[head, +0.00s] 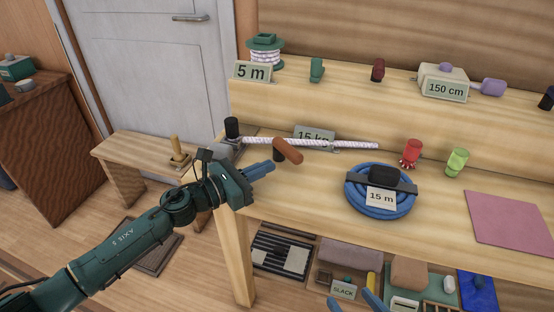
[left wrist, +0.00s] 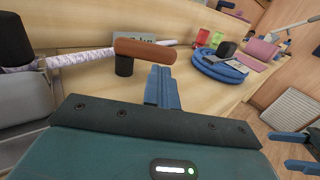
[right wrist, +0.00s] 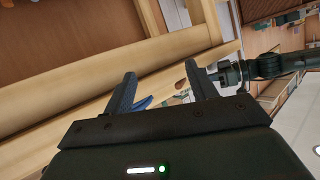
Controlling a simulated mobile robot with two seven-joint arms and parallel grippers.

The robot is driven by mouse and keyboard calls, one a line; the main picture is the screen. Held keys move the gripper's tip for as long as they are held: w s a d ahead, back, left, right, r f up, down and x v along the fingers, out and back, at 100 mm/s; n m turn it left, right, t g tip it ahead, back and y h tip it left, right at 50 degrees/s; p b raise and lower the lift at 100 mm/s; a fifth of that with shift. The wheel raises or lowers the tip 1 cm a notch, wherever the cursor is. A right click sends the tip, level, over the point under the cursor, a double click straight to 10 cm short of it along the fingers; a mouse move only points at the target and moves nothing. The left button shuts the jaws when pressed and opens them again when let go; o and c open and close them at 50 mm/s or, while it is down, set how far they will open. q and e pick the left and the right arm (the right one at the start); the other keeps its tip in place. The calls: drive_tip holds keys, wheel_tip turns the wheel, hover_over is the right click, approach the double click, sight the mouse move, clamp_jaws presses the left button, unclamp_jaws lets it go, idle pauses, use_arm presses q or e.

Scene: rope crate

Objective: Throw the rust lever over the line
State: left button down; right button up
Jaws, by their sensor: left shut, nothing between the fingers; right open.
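The rust lever (head: 287,150) is a rounded rust-brown handle on a short dark post at the left of the workbench. It also shows in the left wrist view (left wrist: 146,51). A white and purple rope line (head: 340,145) runs from a grey fitting with a black knob (head: 232,128) past the lever to the right. The handle hides part of it. My left gripper (head: 268,167) is shut and empty, just in front of and below the lever; its fingers (left wrist: 160,85) show no clear contact. My right gripper (right wrist: 160,88) is open and empty; its blue tips (head: 355,302) show low in the head view.
A blue coiled hose (head: 375,210) with a "15 m" card, a red item (head: 411,153), a green item (head: 456,162) and a pink mat (head: 510,222) are on the bench. An upper shelf (head: 340,80) stands behind. The bench front between lever and hose is clear.

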sight(288, 157)
use_arm(q)
drive_tip(key=x, duration=0.4)
use_arm(e)
drive_tip(key=shift+f, duration=0.1)
